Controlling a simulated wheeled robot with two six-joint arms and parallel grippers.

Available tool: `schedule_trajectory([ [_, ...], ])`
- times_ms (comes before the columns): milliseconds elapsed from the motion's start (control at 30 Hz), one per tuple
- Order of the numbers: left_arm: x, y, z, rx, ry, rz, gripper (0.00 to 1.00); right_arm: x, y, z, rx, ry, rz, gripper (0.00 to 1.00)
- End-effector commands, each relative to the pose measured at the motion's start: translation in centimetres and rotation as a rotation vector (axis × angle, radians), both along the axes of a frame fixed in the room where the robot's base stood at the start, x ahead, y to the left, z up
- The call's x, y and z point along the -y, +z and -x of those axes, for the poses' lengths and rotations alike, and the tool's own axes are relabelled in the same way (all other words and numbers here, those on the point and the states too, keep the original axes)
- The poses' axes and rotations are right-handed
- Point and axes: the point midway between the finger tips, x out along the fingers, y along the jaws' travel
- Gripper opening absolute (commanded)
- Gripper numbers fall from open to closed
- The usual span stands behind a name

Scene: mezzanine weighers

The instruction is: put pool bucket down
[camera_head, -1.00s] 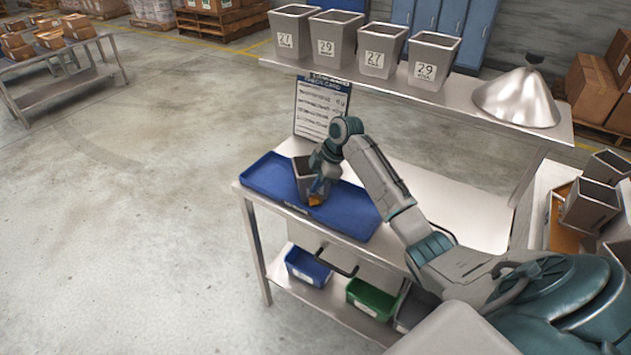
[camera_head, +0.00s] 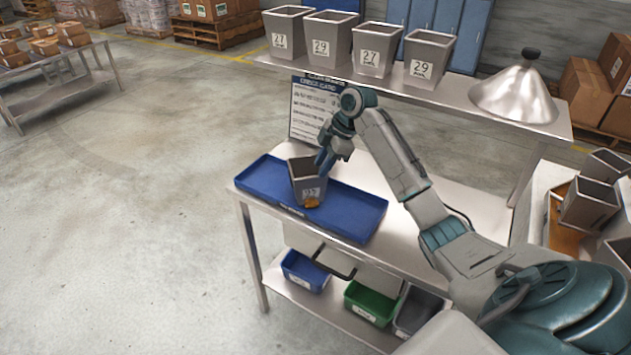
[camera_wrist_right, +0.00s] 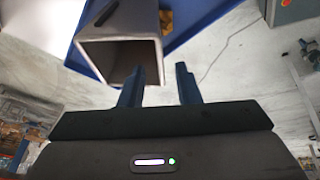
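The pool bucket, a grey square tapered bucket (camera_head: 307,180) with a number label and an orange tag low on its front, stands upright on the blue tray (camera_head: 362,216). My right gripper (camera_head: 323,163) is just above the bucket's right rear rim. In the right wrist view the gripper's fingers (camera_wrist_right: 158,80) are apart. The bucket (camera_wrist_right: 120,28) shows its open mouth there, and its near wall edge lies in line with the gap between the fingers. Any contact is hard to tell. My left gripper is out of view.
A sign card (camera_head: 313,108) stands behind the tray. Several similar buckets (camera_head: 374,50) and a metal cone (camera_head: 515,92) stand on the upper shelf. Blue (camera_head: 305,271) and green (camera_head: 370,303) bins sit below. The tray's right part is clear.

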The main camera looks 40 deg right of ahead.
Motion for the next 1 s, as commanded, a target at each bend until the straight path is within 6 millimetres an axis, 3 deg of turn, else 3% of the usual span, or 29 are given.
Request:
schedule_trajectory([
  [100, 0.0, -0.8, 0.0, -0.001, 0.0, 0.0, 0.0, 0.7, 1.8, 0.5, 0.003, -0.002, 0.002, 0.3],
  [300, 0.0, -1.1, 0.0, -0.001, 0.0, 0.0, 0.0, 1.2, 3.4, 0.9, 0.001, 0.0, -0.001, 0.3],
  [1000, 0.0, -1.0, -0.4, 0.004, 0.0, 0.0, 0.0, 1.2, 3.6, 1.0, -0.001, 0.0, -0.001, 0.3],
])
